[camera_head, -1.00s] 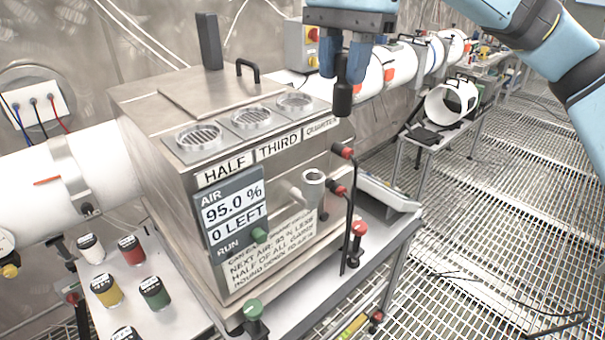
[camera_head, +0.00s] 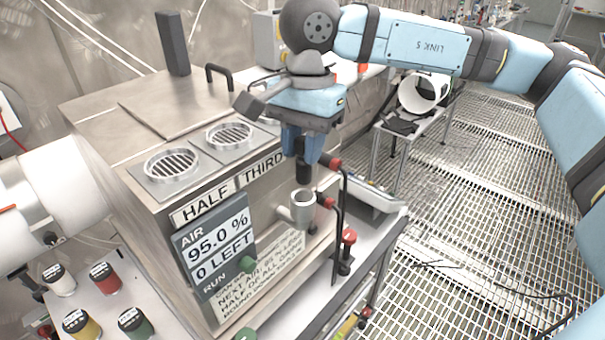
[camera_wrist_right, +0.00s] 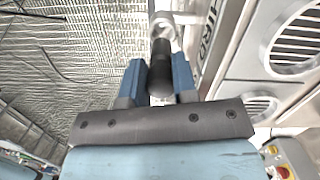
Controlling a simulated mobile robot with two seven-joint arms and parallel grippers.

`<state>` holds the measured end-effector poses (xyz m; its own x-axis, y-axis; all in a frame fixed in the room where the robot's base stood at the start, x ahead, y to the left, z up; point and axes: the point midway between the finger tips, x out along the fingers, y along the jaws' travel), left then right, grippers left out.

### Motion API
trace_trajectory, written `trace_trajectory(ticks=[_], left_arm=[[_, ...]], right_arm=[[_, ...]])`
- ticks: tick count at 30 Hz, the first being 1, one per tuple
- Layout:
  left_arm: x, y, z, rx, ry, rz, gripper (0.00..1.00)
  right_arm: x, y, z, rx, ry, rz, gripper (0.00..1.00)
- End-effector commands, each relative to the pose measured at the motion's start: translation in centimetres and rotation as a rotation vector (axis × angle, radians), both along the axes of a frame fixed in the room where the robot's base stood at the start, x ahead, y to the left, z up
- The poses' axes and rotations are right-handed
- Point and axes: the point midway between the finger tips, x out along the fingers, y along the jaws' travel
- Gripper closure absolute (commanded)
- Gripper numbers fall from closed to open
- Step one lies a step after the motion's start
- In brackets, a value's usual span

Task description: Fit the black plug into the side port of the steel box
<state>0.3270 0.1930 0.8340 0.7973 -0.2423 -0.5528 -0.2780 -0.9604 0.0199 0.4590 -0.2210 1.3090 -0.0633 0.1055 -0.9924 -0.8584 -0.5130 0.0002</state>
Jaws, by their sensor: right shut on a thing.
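The steel box (camera_head: 120,130) stands on a table, with round grilles on top and a panel reading AIR 95.0 %, 0 LEFT. Its side port (camera_head: 303,203) is a short upright metal cup on the right face, and it also shows in the right wrist view (camera_wrist_right: 163,22). My right gripper (camera_head: 302,160) is shut on the black plug (camera_head: 304,174), which points down above the port's mouth. The plug shows between the blue fingers in the right wrist view (camera_wrist_right: 160,75). A small gap seems to separate plug and port; its exact size is unclear. My left gripper is not in view.
Red-knobbed black rods (camera_head: 347,240) stand close right of the port. Several coloured capped jars (camera_head: 103,277) sit at lower left. A white pipe (camera_head: 60,195) meets the box's left side. A grated floor (camera_head: 470,200) lies open at right.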

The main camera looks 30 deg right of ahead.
Motion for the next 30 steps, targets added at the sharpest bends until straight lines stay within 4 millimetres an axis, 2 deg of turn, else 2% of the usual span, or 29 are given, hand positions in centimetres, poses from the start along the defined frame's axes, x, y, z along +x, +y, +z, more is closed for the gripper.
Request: trace_trajectory(ticks=[3,10,11,12,16,22,23,26,30], left_arm=[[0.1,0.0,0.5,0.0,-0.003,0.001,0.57],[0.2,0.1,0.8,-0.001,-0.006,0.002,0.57],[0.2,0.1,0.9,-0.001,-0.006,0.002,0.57],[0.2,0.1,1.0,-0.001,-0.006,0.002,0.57],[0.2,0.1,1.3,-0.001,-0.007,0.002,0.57],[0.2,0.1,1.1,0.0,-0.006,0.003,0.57],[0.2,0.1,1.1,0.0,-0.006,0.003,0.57],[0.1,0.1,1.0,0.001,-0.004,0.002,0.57],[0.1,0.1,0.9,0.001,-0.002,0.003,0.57]], right_arm=[[0.0,0.0,-1.6,0.0,0.001,-0.001,0.97],[0.0,0.0,-3.3,-0.001,0.001,0.0,0.97],[-0.1,0.0,-3.7,-0.001,0.002,0.0,0.96],[-0.1,0.0,-4.4,-0.001,0.003,0.0,1.0],[-0.1,0.0,-6.4,-0.002,0.006,0.0,1.0],[-0.1,-0.1,-7.0,-0.004,0.007,-0.001,1.0],[-0.1,-0.1,-7.0,-0.004,0.007,-0.001,0.71],[-0.1,-0.1,-6.9,-0.003,0.005,-0.001,0.48],[0.0,-0.1,-6.7,-0.002,0.004,-0.001,0.48]])
